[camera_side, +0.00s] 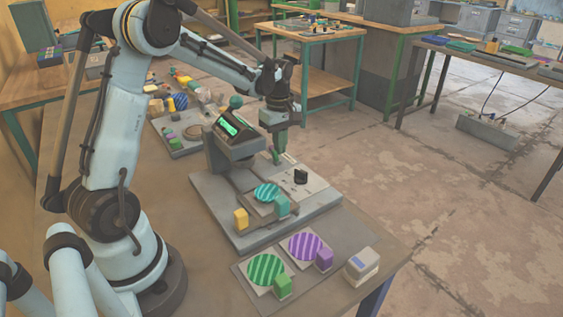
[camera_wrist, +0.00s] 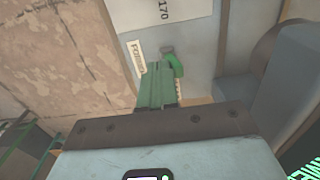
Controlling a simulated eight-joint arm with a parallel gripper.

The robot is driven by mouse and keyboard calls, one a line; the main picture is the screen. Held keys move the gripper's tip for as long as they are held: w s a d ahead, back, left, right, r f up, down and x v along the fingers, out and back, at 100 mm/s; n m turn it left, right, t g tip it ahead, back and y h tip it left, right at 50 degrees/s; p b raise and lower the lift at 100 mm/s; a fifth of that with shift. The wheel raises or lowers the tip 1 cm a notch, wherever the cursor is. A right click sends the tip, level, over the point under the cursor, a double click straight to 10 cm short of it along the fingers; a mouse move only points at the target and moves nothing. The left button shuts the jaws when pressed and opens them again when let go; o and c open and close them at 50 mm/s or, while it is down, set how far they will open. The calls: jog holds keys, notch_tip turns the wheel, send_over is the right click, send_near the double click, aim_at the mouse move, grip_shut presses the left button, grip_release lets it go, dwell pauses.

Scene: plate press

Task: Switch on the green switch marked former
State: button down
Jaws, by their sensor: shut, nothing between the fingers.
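The green switch (camera_wrist: 176,65) shows in the wrist view just beyond my fingertips, with a label (camera_wrist: 137,57) beside it that appears to read "FORMER". The fingers hide part of it, and I cannot tell whether they touch it. My gripper (camera_wrist: 156,72) has green fingers, shut with nothing between them. In the side view, my gripper (camera_side: 277,147) points down over the back right of the press base (camera_side: 213,205), close to the switch. I cannot tell the switch's position from that view.
The press head with a lit green display (camera_side: 228,127) stands left of my gripper. A black knob (camera_side: 300,176) is in front of it. A teal striped plate (camera_side: 266,192) lies on the press. Green (camera_side: 266,270) and purple (camera_side: 305,246) striped plates lie in front.

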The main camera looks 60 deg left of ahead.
jog(key=shift+r, duration=0.1)
notch_tip(320, 180, up, 7)
jog(key=w, duration=0.1)
dwell(0.9)
jog(key=s+d+r+m+t, duration=0.1)
jog(key=s+d+m+t, duration=0.6)
jog(key=s+d+m, duration=0.6)
jog(key=d+m, duration=0.3)
jog(key=m, duration=0.2)
jog(key=shift+s+r, duration=0.15)
jog(key=shift+r, duration=0.15)
